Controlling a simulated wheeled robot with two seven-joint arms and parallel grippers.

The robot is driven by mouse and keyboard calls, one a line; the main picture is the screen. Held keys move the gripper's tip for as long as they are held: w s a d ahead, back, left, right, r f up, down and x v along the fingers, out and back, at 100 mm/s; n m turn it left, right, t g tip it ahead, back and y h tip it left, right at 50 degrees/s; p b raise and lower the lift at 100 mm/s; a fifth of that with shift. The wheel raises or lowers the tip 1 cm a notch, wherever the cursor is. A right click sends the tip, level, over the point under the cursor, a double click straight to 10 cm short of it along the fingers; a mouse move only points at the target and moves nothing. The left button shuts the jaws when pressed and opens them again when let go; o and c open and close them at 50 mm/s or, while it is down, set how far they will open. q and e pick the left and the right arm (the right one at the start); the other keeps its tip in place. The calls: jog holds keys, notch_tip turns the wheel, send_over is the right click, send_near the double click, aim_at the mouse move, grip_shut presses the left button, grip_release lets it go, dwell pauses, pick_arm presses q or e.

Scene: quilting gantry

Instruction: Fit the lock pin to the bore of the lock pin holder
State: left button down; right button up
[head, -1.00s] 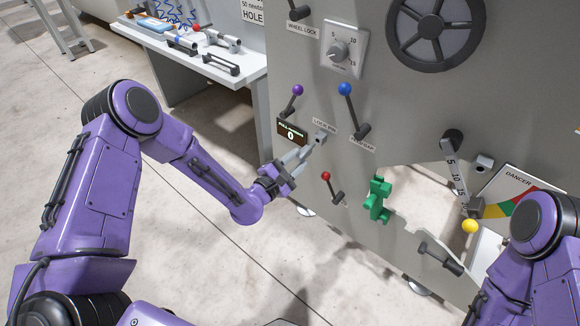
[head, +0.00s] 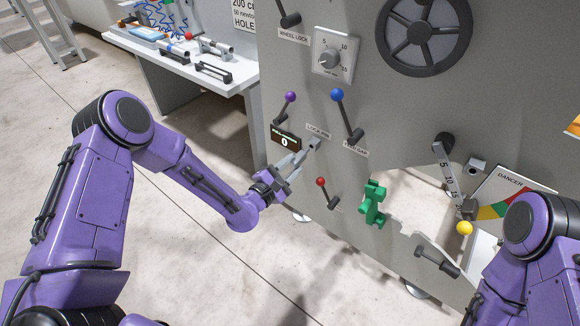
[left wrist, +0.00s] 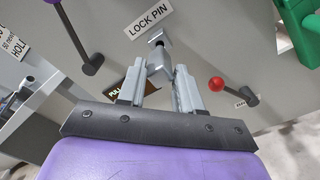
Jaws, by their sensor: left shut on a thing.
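The lock pin holder (head: 315,143) is a small grey block on the panel beside the LOCK PIN label (head: 318,131). In the left wrist view the holder (left wrist: 157,38) shows a dark opening beneath the label. My left gripper (head: 300,155) reaches it from the lower left. Its two grey fingers (left wrist: 158,82) are shut on a grey piece, seemingly the lock pin (left wrist: 158,66), just in front of the holder. Whether the pin's end is inside the bore or only near it, I cannot tell. My right gripper is out of view; only its arm shows at right.
A purple-knobbed lever (head: 290,97), a blue-knobbed lever (head: 338,96) and a red-knobbed lever (head: 321,182) stand out close around the holder. A small display (head: 285,140) is left of it. A green part (head: 374,203) is to the right. A bench (head: 190,80) stands behind.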

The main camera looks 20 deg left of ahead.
pick_arm(q)
jog(key=shift+b+x, duration=0.55)
jog(key=shift+x, duration=1.2)
jog(key=c, duration=0.7)
grip_release()
jog(key=p+v, duration=0.1)
jog(key=v, duration=0.9)
jog(key=shift+s+p, duration=0.25)
jog(key=shift+p, duration=0.05)
